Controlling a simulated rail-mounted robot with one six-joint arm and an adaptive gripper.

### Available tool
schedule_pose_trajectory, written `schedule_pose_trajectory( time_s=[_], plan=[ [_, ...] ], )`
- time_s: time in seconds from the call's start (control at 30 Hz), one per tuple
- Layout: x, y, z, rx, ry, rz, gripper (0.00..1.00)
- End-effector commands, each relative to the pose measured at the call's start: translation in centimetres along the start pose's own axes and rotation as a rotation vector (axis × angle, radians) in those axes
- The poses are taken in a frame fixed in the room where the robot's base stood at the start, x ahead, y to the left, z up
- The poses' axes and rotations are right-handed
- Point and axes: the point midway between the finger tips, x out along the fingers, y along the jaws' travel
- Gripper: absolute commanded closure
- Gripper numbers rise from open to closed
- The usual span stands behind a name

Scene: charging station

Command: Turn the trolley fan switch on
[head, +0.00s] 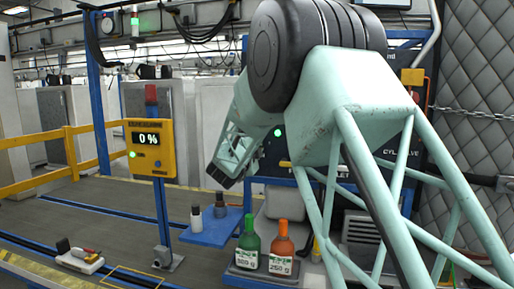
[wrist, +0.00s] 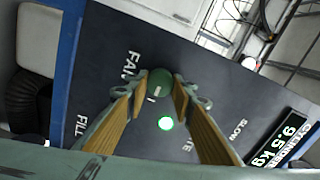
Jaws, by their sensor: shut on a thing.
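The fan switch (wrist: 160,80) is a round dark green knob with a pale mark on it. It sits on a dark panel (wrist: 75,65) beside the word FAN in the wrist view. My gripper (wrist: 161,97) has its two tan fingers on either side of the knob, shut on it. A lit green lamp (wrist: 166,123) shows on the panel just below the knob. In the head view my arm covers much of the panel, and the switch and fingertips are hidden there. The lamp (head: 278,132) shows beside my arm.
The panel also bears FILL and SLOW labels and a cylinder display (wrist: 287,135) reading 9.5 kg. A yellow display (head: 150,147) reads 0 %. Green (head: 248,243) and orange (head: 282,242) bottles stand below my arm. A blue shelf (head: 212,232) holds two small containers.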

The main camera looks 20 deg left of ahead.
Motion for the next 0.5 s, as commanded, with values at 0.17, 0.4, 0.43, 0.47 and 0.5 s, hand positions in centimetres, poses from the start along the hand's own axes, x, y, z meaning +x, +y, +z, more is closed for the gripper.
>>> schedule_pose_trajectory(
  time_s=[0.17,0.4,0.43,0.47,0.5],
  plan=[
    [-0.02,0.05,0.01,0.003,0.0,0.001,0.88],
    [-0.02,0.06,0.01,0.002,0.0,0.001,0.71],
    [-0.02,0.06,0.01,0.002,0.0,0.001,0.68],
    [-0.02,0.05,0.01,0.002,0.0,0.001,0.66],
    [-0.02,0.04,0.01,0.002,0.0,0.001,0.63]
  ],
)
